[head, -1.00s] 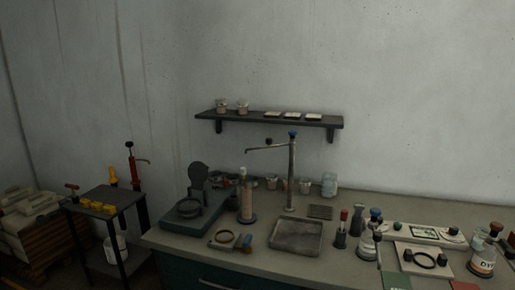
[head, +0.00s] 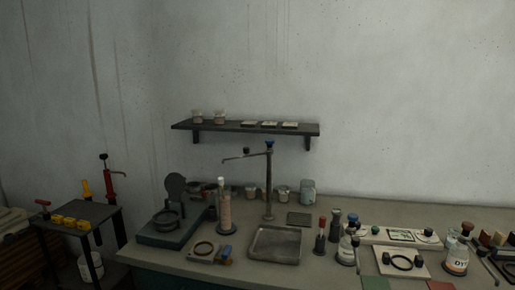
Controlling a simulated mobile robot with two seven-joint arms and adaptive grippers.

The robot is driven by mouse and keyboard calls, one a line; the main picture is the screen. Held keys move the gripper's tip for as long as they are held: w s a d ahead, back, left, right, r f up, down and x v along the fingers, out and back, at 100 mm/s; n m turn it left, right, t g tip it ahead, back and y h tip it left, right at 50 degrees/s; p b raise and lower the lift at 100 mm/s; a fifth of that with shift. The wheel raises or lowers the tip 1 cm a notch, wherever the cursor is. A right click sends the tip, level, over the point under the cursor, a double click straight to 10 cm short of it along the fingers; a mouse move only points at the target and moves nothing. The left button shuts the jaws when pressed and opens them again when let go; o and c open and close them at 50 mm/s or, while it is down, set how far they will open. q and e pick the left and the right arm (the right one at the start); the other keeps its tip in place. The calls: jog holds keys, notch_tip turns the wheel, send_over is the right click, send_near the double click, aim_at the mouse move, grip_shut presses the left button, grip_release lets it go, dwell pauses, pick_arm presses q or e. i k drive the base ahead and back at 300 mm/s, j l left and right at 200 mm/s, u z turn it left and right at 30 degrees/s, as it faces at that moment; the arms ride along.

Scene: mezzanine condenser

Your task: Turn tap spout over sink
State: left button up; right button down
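A tall grey tap (head: 268,185) with a blue top stands upright on the counter behind a shallow grey rectangular sink (head: 275,245). Its spout (head: 245,156) points left from near the top of the post, with a dark knob on it. The spout's end is above the area of a tall cylinder (head: 224,210), left of the sink, and does not lie over the basin. Neither of my grippers shows in the head view.
A dark balance-like device (head: 172,215) and a ring on a small board (head: 205,248) are left of the sink. Bottles (head: 347,247) stand close on its right. A wall shelf (head: 245,129) hangs above. A small cart (head: 78,218) stands left of the counter.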

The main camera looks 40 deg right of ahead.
aim_at(246, 150)
jog(key=i+j+z, duration=0.15)
jog(key=i+z, duration=0.15)
jog(key=z, duration=0.2)
jog(key=i+j+z, duration=0.25)
jog(key=z, duration=0.25)
jog(key=i+j+z, duration=0.2)
jog(key=j+z, duration=0.3)
jog(key=l, duration=0.1)
